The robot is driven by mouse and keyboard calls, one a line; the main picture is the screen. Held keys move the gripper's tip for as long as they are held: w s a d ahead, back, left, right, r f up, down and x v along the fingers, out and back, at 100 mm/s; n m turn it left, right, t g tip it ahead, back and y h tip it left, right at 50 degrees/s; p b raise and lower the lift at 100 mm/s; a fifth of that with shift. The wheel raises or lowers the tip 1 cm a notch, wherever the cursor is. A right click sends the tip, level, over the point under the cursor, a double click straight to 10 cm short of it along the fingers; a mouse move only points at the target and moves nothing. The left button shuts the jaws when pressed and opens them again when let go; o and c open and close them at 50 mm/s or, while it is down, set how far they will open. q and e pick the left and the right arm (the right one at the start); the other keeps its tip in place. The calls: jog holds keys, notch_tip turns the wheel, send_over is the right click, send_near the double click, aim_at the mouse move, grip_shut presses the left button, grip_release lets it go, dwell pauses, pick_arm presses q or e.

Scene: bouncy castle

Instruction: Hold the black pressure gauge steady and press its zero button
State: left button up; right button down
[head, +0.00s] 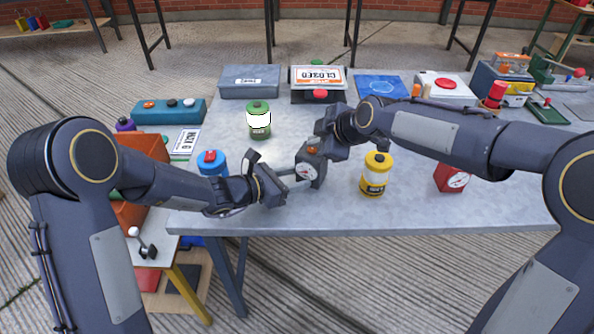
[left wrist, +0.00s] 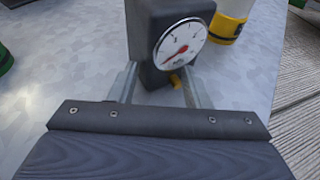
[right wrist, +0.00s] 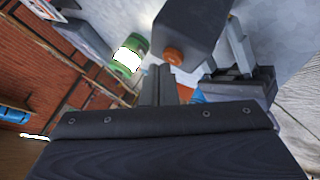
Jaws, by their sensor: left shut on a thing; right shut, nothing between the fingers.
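The orange zero button (right wrist: 174,56) is on top of the gauge. My right gripper (right wrist: 158,85) is shut and empty, its fingertips close to the button. In the head view I cannot tell whether they touch it.
A yellow canister (head: 376,174) stands just right of the gauge. A blue canister (head: 212,163) is by my left forearm, and a green canister (head: 258,120) is behind. A red gauge (head: 452,178) is at the right. The table's front strip (head: 330,215) is clear.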

aim_at(316, 151)
pick_arm(q)
jog(key=shift+s+a+f, duration=0.1)
jog(key=shift+f, duration=0.25)
pick_arm(e)
jog(key=shift+r, duration=0.25)
jog(key=shift+r, duration=0.1)
jog(key=shift+s+a+r, duration=0.1)
jog(key=shift+r, duration=2.8)
pick_arm(q)
jog(key=o, duration=0.8)
jog(key=shift+o, duration=0.2)
jog(key=shift+r, duration=0.15)
